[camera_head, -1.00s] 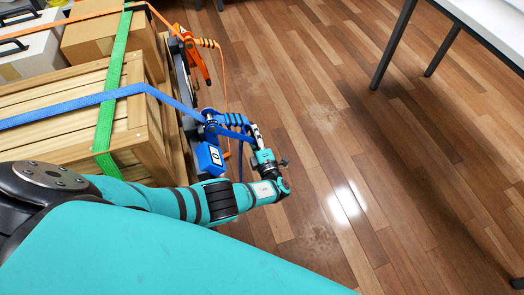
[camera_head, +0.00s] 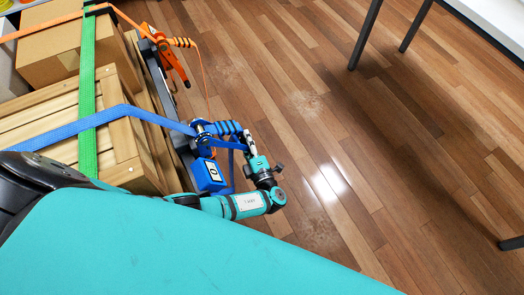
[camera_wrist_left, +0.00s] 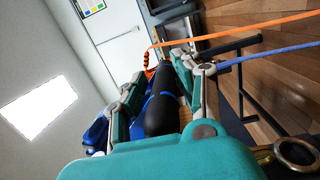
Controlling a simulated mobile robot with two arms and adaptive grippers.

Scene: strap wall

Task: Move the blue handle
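The blue handle (camera_head: 228,127) is a ribbed grip on a blue strap ratchet beside the wooden crate. My left gripper (camera_head: 251,142) is at the handle's outer end in the head view. In the left wrist view a dark, round-ended grip with blue on it (camera_wrist_left: 164,112) lies between the fingers of my left gripper (camera_wrist_left: 165,85). The fingers stand on both sides of it; I cannot tell whether both press on it. A blue block marked 0 (camera_head: 209,175) hangs just below the ratchet. My right gripper is not in view.
An orange ratchet (camera_head: 172,58) hangs farther along the same rail. Blue strap (camera_head: 75,130) and green strap (camera_head: 88,100) cross the wooden crate (camera_head: 125,148). A cardboard box (camera_head: 55,52) stands behind. The wooden floor (camera_head: 350,150) to the right is clear up to a table's legs (camera_head: 366,35).

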